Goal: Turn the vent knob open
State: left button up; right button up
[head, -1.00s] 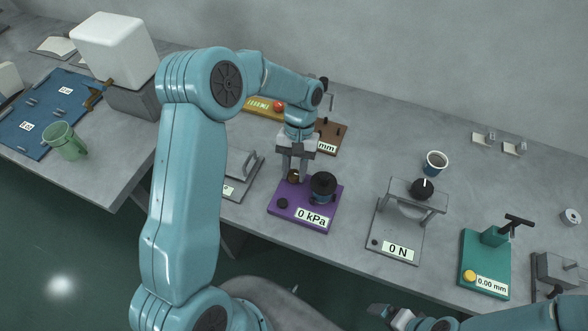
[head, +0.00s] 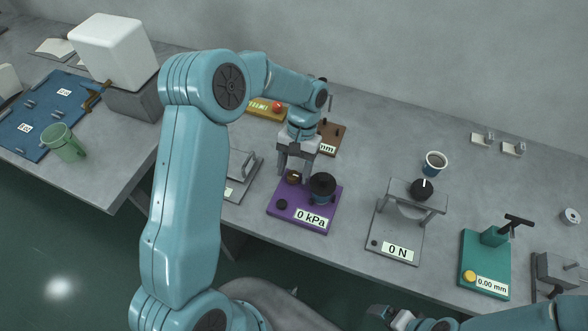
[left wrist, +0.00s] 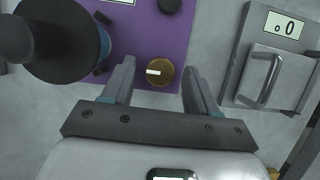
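The vent knob is a small brass knob with a pale mark, on a purple base (head: 276,213) with a "0 kPa" display; the left wrist view shows the vent knob (left wrist: 160,73) clearly. My left gripper (head: 295,173) is open, reaching down at the knob. In the left wrist view its fingers (left wrist: 159,80) stand on either side of the knob, with a gap visible on both sides. My right gripper (head: 385,317) is at the bottom edge, partly cut off; its opening is unclear.
A grey plate with a handle (head: 240,170) lies left of the purple base. A "0 N" stand (head: 392,241) is to the right, and a green gauge base (head: 483,262) farther right. Bare table lies between the bases.

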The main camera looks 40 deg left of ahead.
pick_arm(q)
jog(key=shift+s+f, duration=0.1)
jog(key=v, duration=1.6)
jog(key=shift+d+r, duration=0.1)
jog(key=shift+r, duration=0.15)
